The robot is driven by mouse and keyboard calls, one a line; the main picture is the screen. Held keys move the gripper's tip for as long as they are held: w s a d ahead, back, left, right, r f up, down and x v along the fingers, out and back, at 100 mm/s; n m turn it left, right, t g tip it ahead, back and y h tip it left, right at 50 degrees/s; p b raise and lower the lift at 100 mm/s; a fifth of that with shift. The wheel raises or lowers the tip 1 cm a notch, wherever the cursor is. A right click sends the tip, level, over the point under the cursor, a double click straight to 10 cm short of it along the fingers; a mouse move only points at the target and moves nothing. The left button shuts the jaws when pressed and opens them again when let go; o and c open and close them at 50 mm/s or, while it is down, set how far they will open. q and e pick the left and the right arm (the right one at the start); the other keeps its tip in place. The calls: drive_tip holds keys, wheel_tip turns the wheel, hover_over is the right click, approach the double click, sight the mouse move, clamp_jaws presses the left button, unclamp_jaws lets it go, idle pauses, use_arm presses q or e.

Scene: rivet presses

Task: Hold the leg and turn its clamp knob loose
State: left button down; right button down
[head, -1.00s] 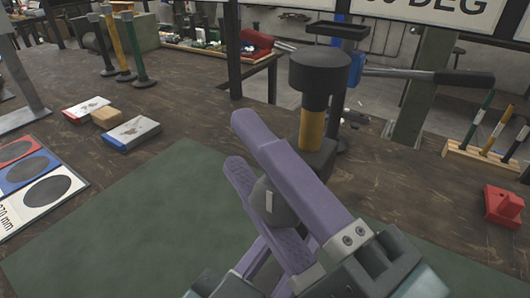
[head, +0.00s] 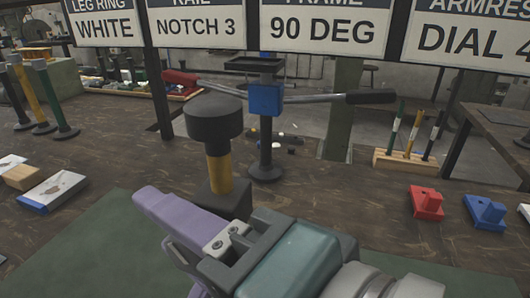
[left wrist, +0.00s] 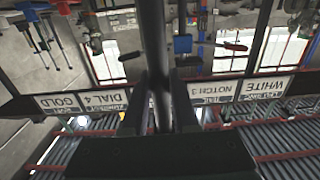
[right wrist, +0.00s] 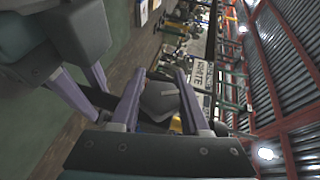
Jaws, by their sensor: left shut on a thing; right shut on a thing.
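The clamp knob (right wrist: 160,98) is dark grey and rounded, with a pale mark. In the right wrist view it sits between the purple fingers of my right gripper (right wrist: 163,85), which is shut on it. In the head view my right gripper (head: 165,215) is low in the middle, and the knob is hidden there. In the left wrist view my left gripper (left wrist: 160,85) is shut on the dark, slim leg (left wrist: 153,40), which runs up between its fingers. My left gripper's purple fingers (right wrist: 83,85) also show at the left of the right wrist view.
A yellow post with a black round head (head: 214,118) stands just beyond my right gripper. A stand with a blue block (head: 265,98) and long lever is behind it. Red (head: 426,203) and blue (head: 485,212) blocks lie right. The green mat (head: 85,240) has clear room.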

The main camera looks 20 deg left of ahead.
drive_tip(key=shift+f+h, duration=0.1)
drive_tip(key=shift+h, duration=0.6)
drive_tip(key=shift+d+f, duration=0.1)
drive_tip(key=shift+c, duration=1.9)
unclamp_jaws()
drive_tip(key=shift+d, duration=0.1)
drive_tip(key=v, duration=0.7)
drive_tip(key=shift+d, duration=0.1)
